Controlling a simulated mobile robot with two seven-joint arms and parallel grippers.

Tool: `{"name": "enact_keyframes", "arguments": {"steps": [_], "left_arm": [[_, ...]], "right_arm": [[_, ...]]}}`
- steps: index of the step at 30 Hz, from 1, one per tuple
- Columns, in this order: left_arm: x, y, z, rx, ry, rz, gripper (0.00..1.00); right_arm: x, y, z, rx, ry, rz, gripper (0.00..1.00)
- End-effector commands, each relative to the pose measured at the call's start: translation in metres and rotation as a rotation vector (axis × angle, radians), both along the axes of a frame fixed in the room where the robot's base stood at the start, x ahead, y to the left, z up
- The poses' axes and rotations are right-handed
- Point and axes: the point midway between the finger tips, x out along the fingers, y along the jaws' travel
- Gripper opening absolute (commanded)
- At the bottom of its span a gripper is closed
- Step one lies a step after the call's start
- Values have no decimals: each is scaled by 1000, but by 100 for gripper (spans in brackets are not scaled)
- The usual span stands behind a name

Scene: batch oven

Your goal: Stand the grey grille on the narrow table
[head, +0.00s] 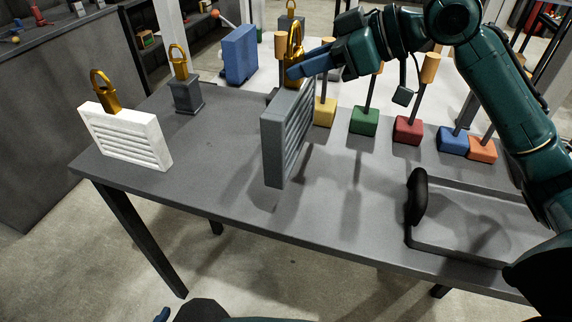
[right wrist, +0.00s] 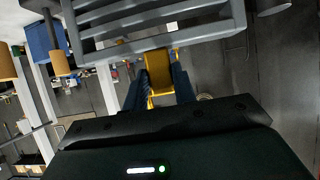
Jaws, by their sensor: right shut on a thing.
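The grey grille (head: 287,135) is upright, its slats facing right, with a gold loop handle (head: 294,42) on top. My right gripper (head: 296,66) is shut on that handle. In the right wrist view the gold handle (right wrist: 158,75) sits between the blue fingers, with the grille's grey slats (right wrist: 150,22) beyond it. The grille is over the dark grey table (head: 215,195); whether its lower edge touches the top is hard to tell. A small blue tip (head: 161,314) at the bottom edge may belong to my left gripper; its jaws are hidden.
A white grille (head: 127,137) with a gold handle stands at the table's left end. A grey block with a gold loop (head: 187,94) stands behind it. Blue (head: 239,54), yellow, green (head: 363,121), red and orange pieces line the back. A shallow tray (head: 470,250) is at right.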

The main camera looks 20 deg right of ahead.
Motion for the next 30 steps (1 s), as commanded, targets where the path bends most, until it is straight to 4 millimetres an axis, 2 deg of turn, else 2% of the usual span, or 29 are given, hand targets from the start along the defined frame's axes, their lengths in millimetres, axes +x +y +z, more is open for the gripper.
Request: {"name": "enact_keyframes", "arguments": {"steps": [2, 9, 14, 21, 30], "left_arm": [[0, 0, -1, 0, 1, 0, 52], [-7, 0, -8, 0, 16, -1, 52], [-7, -1, -7, -2, 13, -5, 52], [-6, -2, -6, -2, 7, -9, 52], [-4, -3, -4, -3, -1, -11, 52]], "right_arm": [[0, 0, -6, 1, -1, 0, 0], [-1, 0, -47, 1, 1, -1, 0], [0, 0, -60, 1, -2, 0, 0], [-1, 0, -94, 1, -1, -1, 0], [0, 0, -98, 2, -5, -1, 0]]}}
